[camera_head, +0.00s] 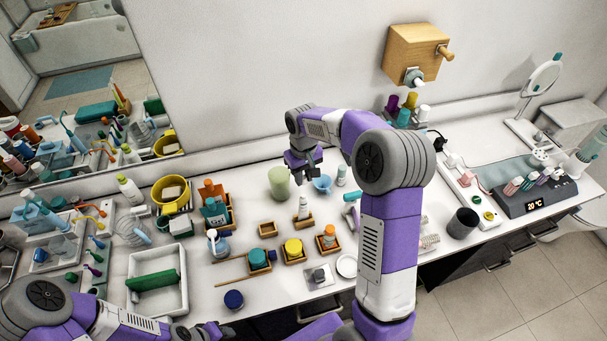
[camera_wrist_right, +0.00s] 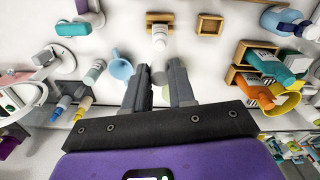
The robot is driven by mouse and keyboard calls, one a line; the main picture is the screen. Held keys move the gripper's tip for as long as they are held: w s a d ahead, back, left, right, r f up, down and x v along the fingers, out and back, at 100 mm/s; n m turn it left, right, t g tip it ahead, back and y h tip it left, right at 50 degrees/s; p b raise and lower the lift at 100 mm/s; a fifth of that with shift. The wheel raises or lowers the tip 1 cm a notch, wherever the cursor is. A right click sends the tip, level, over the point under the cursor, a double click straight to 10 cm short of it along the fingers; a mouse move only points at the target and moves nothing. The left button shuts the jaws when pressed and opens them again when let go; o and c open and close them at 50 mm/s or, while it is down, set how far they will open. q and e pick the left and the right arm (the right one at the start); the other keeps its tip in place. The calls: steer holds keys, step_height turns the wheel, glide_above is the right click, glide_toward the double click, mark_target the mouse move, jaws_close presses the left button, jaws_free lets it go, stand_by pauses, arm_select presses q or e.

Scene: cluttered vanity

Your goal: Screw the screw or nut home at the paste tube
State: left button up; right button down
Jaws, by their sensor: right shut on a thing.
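A pale paste tube (camera_head: 303,208) stands upright in a small wooden holder (camera_head: 303,221) in the middle of the counter. It also shows in the right wrist view (camera_wrist_right: 159,38), straight ahead of the fingers. My right gripper (camera_head: 308,172) is above and behind the tube, pointing down. In the right wrist view its fingers (camera_wrist_right: 161,84) are shut on a small pale cap (camera_wrist_right: 160,75), in line with the tube's top. I cannot tell whether cap and tube touch. My left gripper (camera_head: 196,331) is partly in view at the bottom edge; its jaw state is unclear.
A light green cup (camera_head: 278,181) and a blue funnel-shaped cup (camera_head: 322,184) stand close to my right gripper. Wooden holders with yellow (camera_head: 293,248), teal (camera_head: 259,260) and orange (camera_head: 328,237) items stand in front. A white tray (camera_head: 158,300) lies left.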

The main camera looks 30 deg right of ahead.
mark_target(303, 196)
steer(key=shift+f+b, duration=1.7)
steer(key=shift+f, duration=0.9)
steer(key=shift+f+b, duration=0.65)
steer(key=shift+f, duration=0.5)
steer(key=c, duration=1.5)
jaws_free()
jaws_close()
steer(key=m, duration=0.2)
steer(key=shift+m, duration=1.6)
steer(key=shift+m, duration=0.8)
steer(key=m, duration=0.3)
steer(key=shift+m, duration=0.3)
